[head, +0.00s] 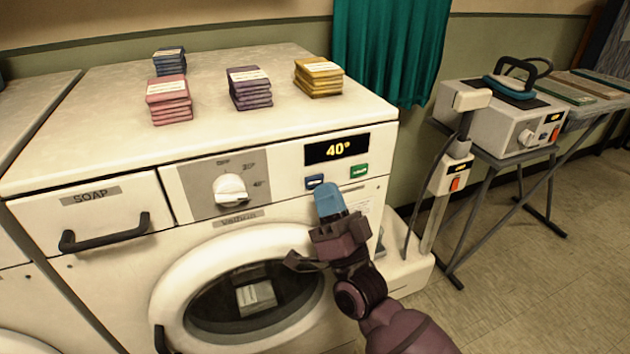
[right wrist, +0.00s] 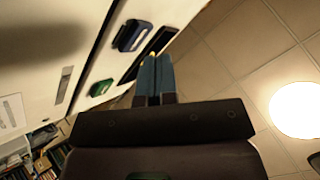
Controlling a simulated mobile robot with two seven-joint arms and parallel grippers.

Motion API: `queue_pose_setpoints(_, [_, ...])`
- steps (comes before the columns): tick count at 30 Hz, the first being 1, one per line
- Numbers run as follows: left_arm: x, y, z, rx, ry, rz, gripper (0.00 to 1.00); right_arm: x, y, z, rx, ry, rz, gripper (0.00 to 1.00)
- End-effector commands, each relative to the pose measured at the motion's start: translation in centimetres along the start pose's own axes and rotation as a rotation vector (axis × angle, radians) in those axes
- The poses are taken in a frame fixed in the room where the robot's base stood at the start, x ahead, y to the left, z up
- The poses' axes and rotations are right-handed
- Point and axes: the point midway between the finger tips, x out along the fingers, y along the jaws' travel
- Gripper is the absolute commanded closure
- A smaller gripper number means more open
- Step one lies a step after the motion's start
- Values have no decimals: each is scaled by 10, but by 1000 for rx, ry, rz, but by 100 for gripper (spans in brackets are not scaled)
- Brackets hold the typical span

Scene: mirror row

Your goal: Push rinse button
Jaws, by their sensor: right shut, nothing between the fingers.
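The button labels are too small to read, so I cannot tell which is rinse. My right gripper (head: 328,188) is shut and empty, its blue fingertips just below and right of the blue button. In the right wrist view the shut fingers (right wrist: 155,60) point toward the panel, near the blue button (right wrist: 131,35); the green button (right wrist: 101,88) is at lower left. Contact cannot be told. My left gripper is not in view.
The panel has a dial (head: 230,190), and a soap drawer (head: 95,213) is to its left. The round door (head: 245,290) is below. Several stacks of packets, such as the yellow stack (head: 318,78), stand on top. An ironing station (head: 500,125) is to the right.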

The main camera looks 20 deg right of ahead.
Motion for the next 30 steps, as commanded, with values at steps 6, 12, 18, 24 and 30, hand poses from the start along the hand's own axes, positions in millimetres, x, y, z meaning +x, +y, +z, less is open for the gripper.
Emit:
queue_pose_setpoints(6, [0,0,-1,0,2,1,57,0,0,0,0,0,0,100])
queue_pose_setpoints(12, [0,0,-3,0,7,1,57,0,0,0,0,0,0,100])
queue_pose_setpoints(18, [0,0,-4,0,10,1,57,0,0,0,0,0,0,100])
queue_pose_setpoints(24, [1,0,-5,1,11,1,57,0,0,0,0,0,0,100])
queue_pose_setpoints(30, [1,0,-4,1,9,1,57,0,0,0,0,0,0,100])
